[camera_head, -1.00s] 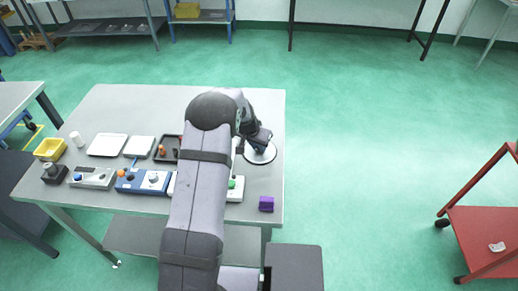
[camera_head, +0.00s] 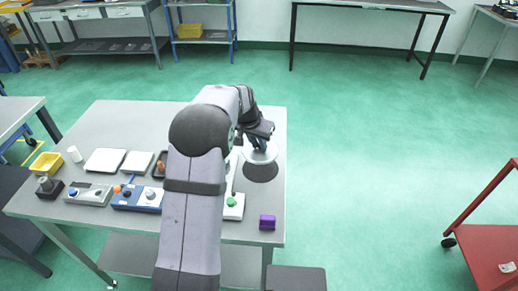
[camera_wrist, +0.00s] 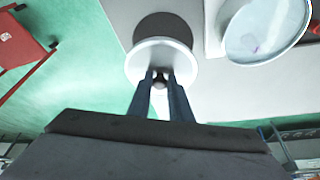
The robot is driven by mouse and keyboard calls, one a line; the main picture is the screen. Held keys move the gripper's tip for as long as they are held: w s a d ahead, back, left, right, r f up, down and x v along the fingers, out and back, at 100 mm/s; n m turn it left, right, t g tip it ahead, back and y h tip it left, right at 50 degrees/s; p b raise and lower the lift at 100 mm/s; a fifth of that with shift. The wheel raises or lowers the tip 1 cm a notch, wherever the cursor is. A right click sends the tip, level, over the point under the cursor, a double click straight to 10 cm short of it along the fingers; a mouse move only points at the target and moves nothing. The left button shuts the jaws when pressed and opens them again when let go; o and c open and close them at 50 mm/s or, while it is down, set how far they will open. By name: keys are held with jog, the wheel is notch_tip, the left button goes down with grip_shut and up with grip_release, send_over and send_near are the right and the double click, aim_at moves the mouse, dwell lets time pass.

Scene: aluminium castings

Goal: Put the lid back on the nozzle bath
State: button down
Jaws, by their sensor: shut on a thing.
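My gripper (camera_head: 258,142) is shut on the knob of the lid, near the right edge of the table. The lid is a pale round disc (camera_head: 269,155). In the wrist view the lid (camera_wrist: 139,64) hangs level or nearly so beneath the fingertips (camera_wrist: 160,78). A dark round patch (camera_head: 261,173), a mat or a shadow, shows beside and below the lid; it also shows in the wrist view (camera_wrist: 164,24). A round, pale-rimmed vessel with a bluish inside, apparently the nozzle bath (camera_wrist: 265,28), stands uncovered at the wrist view's upper right. My arm hides it in the head view.
A purple block (camera_head: 267,222) lies at the front right corner. A box with a green button (camera_head: 233,206) is beside my arm. A blue control box (camera_head: 138,197), white trays (camera_head: 105,160) and a yellow bin (camera_head: 46,162) fill the left. The back of the table (camera_head: 150,118) is clear.

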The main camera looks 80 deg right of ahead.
jog(key=w+a+r+p, duration=0.1)
jog(key=w+r+p, duration=0.1)
jog(key=w, duration=0.6)
jog(key=w+a+r+p, duration=0.1)
jog(key=w+r+p, duration=0.2)
jog(key=w+p, duration=0.2)
jog(key=shift+w+a+n, duration=0.25)
jog(key=shift+w+n, duration=0.05)
jog(key=shift+w, duration=1.45)
jog(key=shift+f, duration=0.1)
jog(key=shift+f, duration=0.15)
jog(key=shift+f+b, duration=2.1)
jog(key=shift+f, duration=0.9)
